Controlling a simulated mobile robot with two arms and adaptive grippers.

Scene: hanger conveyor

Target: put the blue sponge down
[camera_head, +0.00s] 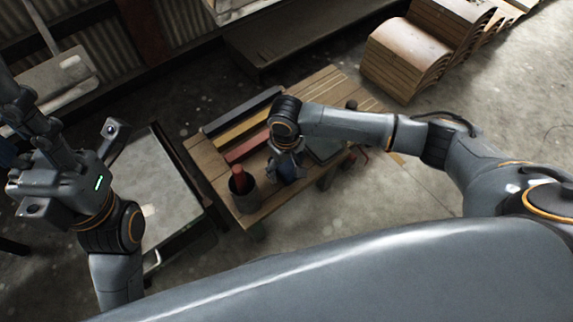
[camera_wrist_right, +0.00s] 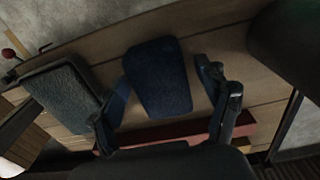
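The blue sponge (camera_wrist_right: 158,75) is a dark blue block in the right wrist view, between the two fingers of my right gripper (camera_wrist_right: 165,85). A strip of wood shows between it and the right finger; the left finger is close to its edge or touching it. In the head view the sponge (camera_head: 287,169) shows below my right gripper (camera_head: 287,150), over the wooden table (camera_head: 208,158). Whether its whole underside rests on the wood is unclear. My left gripper (camera_head: 35,125) is at the far left, away from the table; its finger opening is unclear.
A dark cup (camera_head: 245,198) with a red handle stands left of the sponge. Black, yellow and red bars (camera_head: 243,128) lie behind it. A grey-blue pad (camera_wrist_right: 62,90) lies beside the sponge. A metal-topped cart (camera_head: 160,190) stands left of the table.

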